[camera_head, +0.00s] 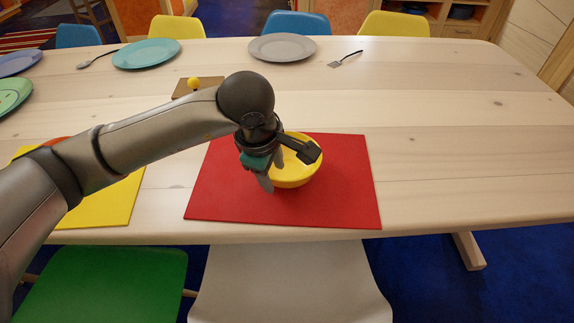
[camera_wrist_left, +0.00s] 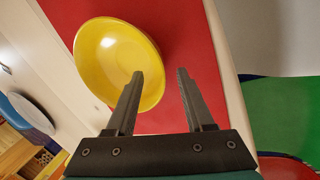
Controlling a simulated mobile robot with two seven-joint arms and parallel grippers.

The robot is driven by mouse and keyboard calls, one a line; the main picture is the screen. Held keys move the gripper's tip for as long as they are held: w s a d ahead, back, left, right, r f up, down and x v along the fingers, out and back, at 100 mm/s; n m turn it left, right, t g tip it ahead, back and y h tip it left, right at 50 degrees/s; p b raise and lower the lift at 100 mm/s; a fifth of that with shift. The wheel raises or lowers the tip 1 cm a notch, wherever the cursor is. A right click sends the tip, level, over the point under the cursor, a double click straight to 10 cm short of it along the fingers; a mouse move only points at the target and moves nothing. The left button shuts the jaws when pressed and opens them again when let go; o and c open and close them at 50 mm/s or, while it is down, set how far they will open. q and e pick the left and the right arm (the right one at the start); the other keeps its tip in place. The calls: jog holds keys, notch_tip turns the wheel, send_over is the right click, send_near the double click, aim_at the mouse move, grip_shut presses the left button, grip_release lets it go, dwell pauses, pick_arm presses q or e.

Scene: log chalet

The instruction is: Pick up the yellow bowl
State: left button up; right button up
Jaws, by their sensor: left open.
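The yellow bowl (camera_head: 296,174) stands upright on a red placemat (camera_head: 345,190) near the front edge of the table. My left gripper (camera_head: 288,172) reaches in from the left, over the bowl's left and near side, and hides part of it. In the left wrist view the yellow bowl (camera_wrist_left: 112,58) shows its open inside. There the left gripper (camera_wrist_left: 160,75) is open, with one finger over the bowl's rim and the other over the red placemat (camera_wrist_left: 195,45) outside the bowl. I cannot tell whether a finger touches the bowl. My right gripper is not in view.
A yellow placemat (camera_head: 105,205) lies left, partly behind my arm. A small board with a yellow ball (camera_head: 193,83) lies behind the arm. Plates, such as a grey one (camera_head: 282,47), and a fork (camera_head: 345,59) lie at the far side. The table's right part is clear. Chairs stand around.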

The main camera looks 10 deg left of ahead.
aim_at(274, 177)
pick_arm(q)
jog(key=shift+b+x, duration=0.35)
jog(key=shift+x, duration=1.15)
grip_shut()
dwell(0.4)
